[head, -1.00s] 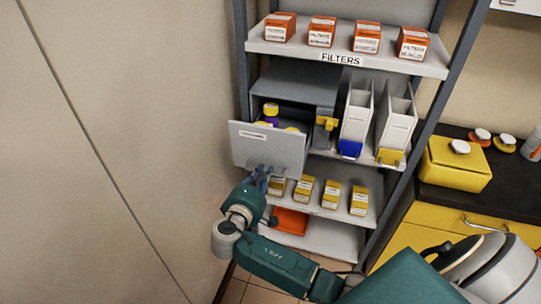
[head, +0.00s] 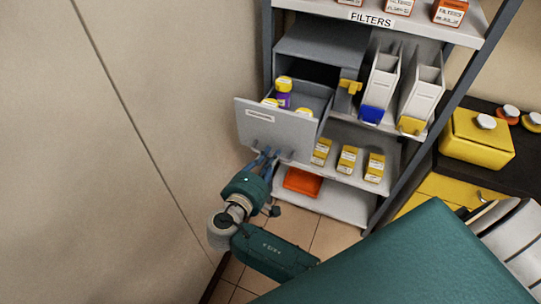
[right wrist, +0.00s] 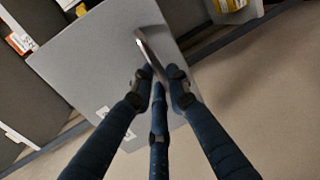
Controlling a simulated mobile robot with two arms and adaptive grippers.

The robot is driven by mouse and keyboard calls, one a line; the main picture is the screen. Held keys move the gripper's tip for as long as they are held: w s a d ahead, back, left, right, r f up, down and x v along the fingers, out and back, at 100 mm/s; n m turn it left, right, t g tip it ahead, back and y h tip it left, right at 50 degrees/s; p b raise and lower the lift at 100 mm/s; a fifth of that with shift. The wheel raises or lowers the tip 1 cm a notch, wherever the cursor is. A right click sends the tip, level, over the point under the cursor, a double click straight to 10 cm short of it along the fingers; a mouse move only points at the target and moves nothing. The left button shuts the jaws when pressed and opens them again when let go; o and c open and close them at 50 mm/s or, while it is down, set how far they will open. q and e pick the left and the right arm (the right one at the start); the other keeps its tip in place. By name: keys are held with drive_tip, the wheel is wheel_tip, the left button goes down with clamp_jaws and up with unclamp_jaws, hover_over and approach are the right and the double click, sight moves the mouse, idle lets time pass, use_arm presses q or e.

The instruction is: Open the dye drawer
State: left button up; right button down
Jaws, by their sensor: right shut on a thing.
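The grey dye drawer (head: 262,131) stands pulled out of its cabinet (head: 318,45) on the shelf unit in the head view. Inside it are several containers with yellow caps, one of them a purple bottle (head: 284,92). My right gripper (head: 268,158) is at the lower part of the drawer front. In the right wrist view its blue fingers (right wrist: 160,85) are shut on the drawer's metal handle (right wrist: 148,52), in front of the grey drawer front (right wrist: 95,65). The fingers hide part of the handle. My left gripper is in neither view.
Yellow boxes (head: 347,160) and an orange tray (head: 303,182) are on lower shelves. A wall (head: 150,110) is close on the left. A dark counter with a yellow container (head: 476,140) is at right.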

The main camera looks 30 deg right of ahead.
drive_tip(key=c, duration=1.7)
unclamp_jaws()
drive_tip(key=v, duration=1.2)
drive_tip(key=s+f+n+g+y+b, duration=0.1)
drive_tip(key=s+f+n+g+y, duration=0.2)
drive_tip(key=f, duration=1.4)
drive_tip(key=s+f+g+y, duration=0.2)
drive_tip(key=s+f+y, duration=0.25)
drive_tip(key=f, duration=1.35)
drive_tip(key=s+d+f+m+g+y, duration=0.1)
drive_tip(key=s+d+f+m, duration=0.1)
drive_tip(key=s+f, duration=0.4)
drive_tip(key=s+d+f+m+g+y, duration=0.1)
drive_tip(key=s+d+f+m+y, duration=0.1)
drive_tip(key=s+f, duration=0.5)
drive_tip(key=s+d+f+m+g+y+b, duration=0.1)
drive_tip(key=s+d+f+m, duration=0.3)
drive_tip(key=s, duration=1.2)
drive_tip(key=shift+s+f+m+g, duration=0.2)
drive_tip(key=shift+f+m+g, duration=0.3)
drive_tip(key=shift+f, duration=0.7)
